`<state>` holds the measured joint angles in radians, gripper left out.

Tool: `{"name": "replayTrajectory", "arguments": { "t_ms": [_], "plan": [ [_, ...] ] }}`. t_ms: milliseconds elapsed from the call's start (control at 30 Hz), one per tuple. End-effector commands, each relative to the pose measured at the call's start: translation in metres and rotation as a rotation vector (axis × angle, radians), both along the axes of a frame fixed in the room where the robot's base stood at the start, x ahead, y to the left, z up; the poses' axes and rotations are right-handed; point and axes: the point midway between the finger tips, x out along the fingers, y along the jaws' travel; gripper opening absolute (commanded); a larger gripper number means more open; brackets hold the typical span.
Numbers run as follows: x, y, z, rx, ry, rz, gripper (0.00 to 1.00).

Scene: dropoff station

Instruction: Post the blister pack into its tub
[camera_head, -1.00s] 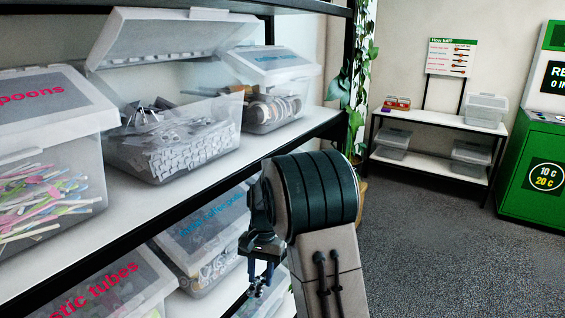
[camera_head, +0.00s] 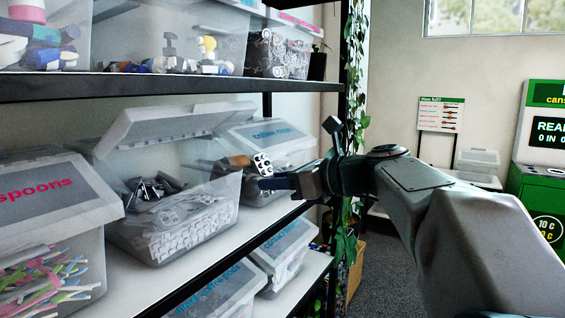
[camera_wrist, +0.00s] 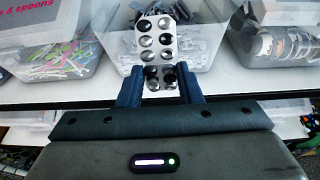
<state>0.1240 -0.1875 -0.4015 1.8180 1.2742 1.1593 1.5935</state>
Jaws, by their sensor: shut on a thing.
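My gripper (camera_head: 268,183) is shut on a silver blister pack (camera_head: 263,163), holding it upright in front of the shelf. In the wrist view the blister pack (camera_wrist: 157,40) stands up between the dark blue fingers (camera_wrist: 160,88), with several round dark and silver pockets showing. The tub of blister packs (camera_head: 170,222) is clear plastic, sits on the middle shelf and has its lid (camera_head: 165,125) raised. It holds many grey and silver packs. In the head view my gripper and the pack are to the right of this tub, apart from it in the picture; their depth is hard to judge.
A closed spoons tub (camera_head: 50,190) stands left of the open tub. Another lidded tub (camera_head: 270,135) stands to its right, partly behind my gripper. The upper shelf edge (camera_head: 170,88) runs above the raised lid. More tubs (camera_head: 285,250) fill the lower shelf.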

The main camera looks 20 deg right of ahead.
Motion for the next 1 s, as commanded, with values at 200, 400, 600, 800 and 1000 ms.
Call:
{"name": "replayTrajectory", "arguments": {
  "t_ms": [200, 400, 600, 800, 1000],
  "plan": [
    [-0.009, -0.003, 0.026, 0.021, -0.029, -0.017, 0.12],
    [0.005, 0.009, 0.024, 0.021, -0.027, -0.013, 0.12],
    [0.027, 0.025, 0.021, 0.02, -0.028, -0.012, 0.12],
    [0.05, 0.042, 0.019, 0.019, -0.027, -0.013, 0.12],
    [0.072, 0.059, 0.018, 0.019, -0.027, -0.012, 0.12]
  ]
}}
